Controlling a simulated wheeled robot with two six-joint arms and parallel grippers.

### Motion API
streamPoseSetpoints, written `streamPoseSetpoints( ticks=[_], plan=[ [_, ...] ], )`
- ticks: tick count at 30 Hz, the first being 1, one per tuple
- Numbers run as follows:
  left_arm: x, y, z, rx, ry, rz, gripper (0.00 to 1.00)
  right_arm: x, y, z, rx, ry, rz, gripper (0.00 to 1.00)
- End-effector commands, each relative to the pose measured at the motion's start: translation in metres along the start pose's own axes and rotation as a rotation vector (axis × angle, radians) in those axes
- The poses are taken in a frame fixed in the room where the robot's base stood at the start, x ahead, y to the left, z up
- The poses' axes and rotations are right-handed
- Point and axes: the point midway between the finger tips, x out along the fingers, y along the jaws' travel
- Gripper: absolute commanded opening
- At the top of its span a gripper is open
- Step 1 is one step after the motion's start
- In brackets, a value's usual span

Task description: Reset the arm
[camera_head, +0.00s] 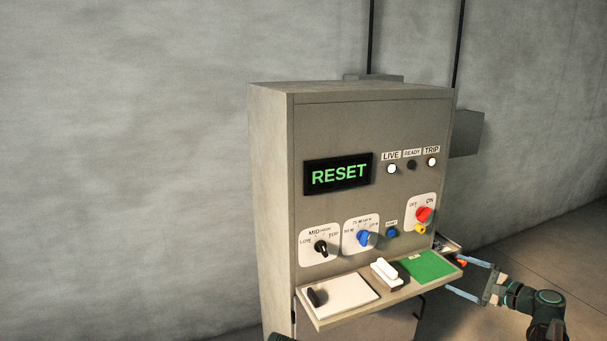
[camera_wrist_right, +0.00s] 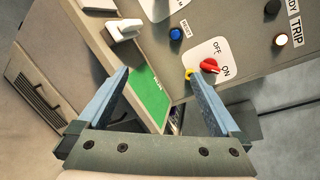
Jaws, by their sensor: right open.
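A grey control cabinet (camera_head: 375,125) stands against the wall. Its screen (camera_head: 338,174) reads RESET in green. A red OFF/ON knob (camera_head: 423,214) is on its panel at right; it also shows in the right wrist view (camera_wrist_right: 209,66). A blue button (camera_head: 391,232) sits left of it, also in the right wrist view (camera_wrist_right: 175,33). My right gripper (camera_head: 457,274) is open and empty, beside the right end of the shelf. In the right wrist view its blue fingers (camera_wrist_right: 156,74) are spread, with the shelf's green pad (camera_wrist_right: 149,93) seen between them.
A shelf (camera_head: 372,309) juts out below the panel, with a white sheet (camera_head: 340,296), a white-topped block (camera_head: 387,273) and a green pad (camera_head: 429,266). A black-pointer dial (camera_head: 321,247) and a blue dial (camera_head: 364,238) are above it. Floor at right looks clear.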

Motion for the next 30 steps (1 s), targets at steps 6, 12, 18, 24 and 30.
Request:
streamPoseSetpoints(
  ticks=[6,12,18,24,30],
  plan=[
    [0.000,0.000,0.000,0.000,0.000,0.000,0.00,0.056,0.074,0.054,-0.166,-0.035,0.230,1.00],
    [0.000,0.000,0.000,0.000,0.000,0.000,0.00,0.101,0.191,0.129,-0.461,-0.117,0.581,1.00],
    [0.000,0.000,0.000,0.000,0.000,0.000,0.00,0.100,0.305,0.194,-0.823,-0.239,0.951,1.00],
    [0.000,0.000,0.000,0.000,0.000,0.000,0.00,0.066,0.384,0.237,-1.194,-0.371,1.282,1.00],
    [0.000,0.000,0.000,0.000,0.000,0.000,0.00,0.032,0.417,0.257,-1.478,-0.462,1.515,1.00]
  ],
)
